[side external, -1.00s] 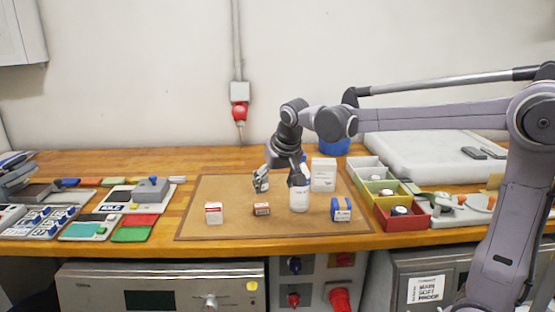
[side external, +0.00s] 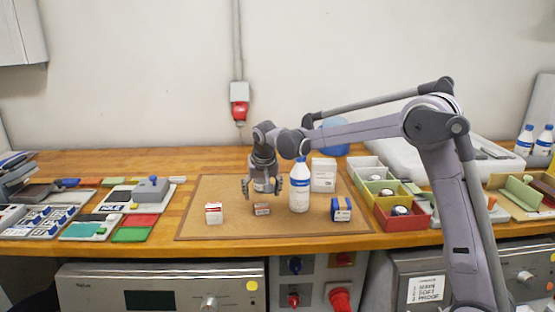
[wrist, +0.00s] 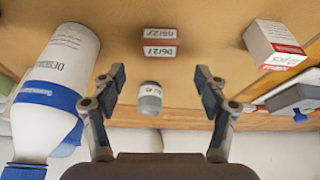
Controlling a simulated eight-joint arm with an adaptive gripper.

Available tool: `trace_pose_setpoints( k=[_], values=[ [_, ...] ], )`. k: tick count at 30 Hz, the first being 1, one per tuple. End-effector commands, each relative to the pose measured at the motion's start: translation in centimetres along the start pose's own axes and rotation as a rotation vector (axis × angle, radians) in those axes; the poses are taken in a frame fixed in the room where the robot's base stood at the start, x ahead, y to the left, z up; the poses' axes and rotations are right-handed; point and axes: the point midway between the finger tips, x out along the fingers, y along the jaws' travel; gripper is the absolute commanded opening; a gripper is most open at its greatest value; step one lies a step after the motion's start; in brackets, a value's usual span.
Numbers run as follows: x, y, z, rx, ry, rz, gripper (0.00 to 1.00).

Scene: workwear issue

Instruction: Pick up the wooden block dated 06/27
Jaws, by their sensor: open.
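The small wooden block (side external: 262,210) lies on the brown mat, and its printed faces read 06/27 upside down in the wrist view (wrist: 160,42). My gripper (side external: 262,191) is open above and just behind the block, fingers spread to either side. In the wrist view the fingertips (wrist: 160,78) are apart, and the block shows beyond them, roughly centred and untouched. A small grey cylinder with a pale label (wrist: 150,98) shows between the fingers; in the side view I cannot make it out clearly.
A white bottle with a blue band (side external: 299,190) stands close right of my gripper. A white and red box (side external: 214,213) is left of the block. A blue and white block (side external: 341,209) and a white carton (side external: 323,175) are on the mat (side external: 225,190). Coloured bins (side external: 402,225) stand right.

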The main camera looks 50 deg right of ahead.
Motion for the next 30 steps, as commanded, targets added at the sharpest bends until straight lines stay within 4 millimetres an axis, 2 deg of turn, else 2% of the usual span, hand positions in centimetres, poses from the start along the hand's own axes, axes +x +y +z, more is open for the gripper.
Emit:
trace_pose_setpoints(
  k=[12,21,26,30],
  values=[
    [4.7,0.0,0.9,0.0,0.0,-0.001,0.74],
    [5.1,0.0,0.9,0.0,0.0,-0.001,0.74],
    [5.1,0.0,0.9,0.0,0.0,-0.001,0.27],
    [5.1,0.0,0.9,0.0,0.0,-0.001,0.25]
  ],
)
